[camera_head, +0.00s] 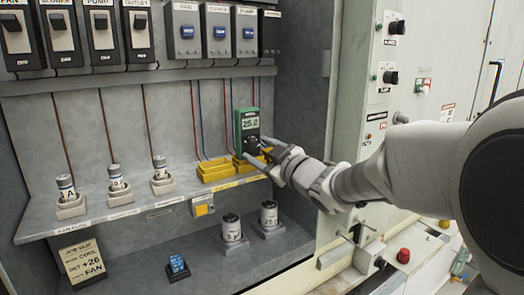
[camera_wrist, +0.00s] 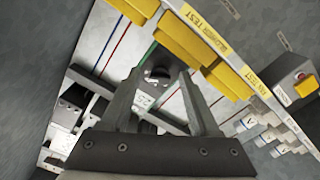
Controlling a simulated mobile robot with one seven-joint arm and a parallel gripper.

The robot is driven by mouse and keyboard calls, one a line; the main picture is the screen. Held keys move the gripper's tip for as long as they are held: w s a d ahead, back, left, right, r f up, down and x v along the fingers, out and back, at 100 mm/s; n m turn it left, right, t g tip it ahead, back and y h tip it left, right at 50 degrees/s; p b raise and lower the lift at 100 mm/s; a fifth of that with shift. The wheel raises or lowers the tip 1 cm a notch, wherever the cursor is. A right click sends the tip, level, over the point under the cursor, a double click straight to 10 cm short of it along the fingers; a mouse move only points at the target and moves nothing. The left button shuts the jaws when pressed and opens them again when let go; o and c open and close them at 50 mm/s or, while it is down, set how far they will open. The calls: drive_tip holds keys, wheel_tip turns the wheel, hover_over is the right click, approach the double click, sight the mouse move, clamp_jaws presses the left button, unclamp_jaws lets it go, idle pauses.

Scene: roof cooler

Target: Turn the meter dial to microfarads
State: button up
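The green meter (camera_head: 248,124) stands upright at the back of the shelf, its display reading about 25.0. Its dark dial (camera_wrist: 158,75) shows between my fingertips in the wrist view; the dial's setting is too small to read. My gripper (camera_head: 268,151) reaches in from the right to the lower front of the meter and partly covers it in the head view. In the wrist view my gripper (camera_wrist: 161,73) has its two fingers apart, with a gap between them. I cannot tell whether a finger touches the dial.
Yellow trays (camera_head: 217,169) sit beside and below the meter on the shelf. Labelled cylinders (camera_head: 115,178) stand in holders to the left, and two more (camera_head: 231,228) stand on the lower level. A job slip (camera_head: 82,262) leans at lower left. Breaker switches (camera_head: 187,34) line the top.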

drive_tip(key=p+v, duration=0.1)
drive_tip(key=v, duration=1.6)
drive_tip(key=shift+s, duration=0.2)
drive_tip(key=shift+d, duration=0.15)
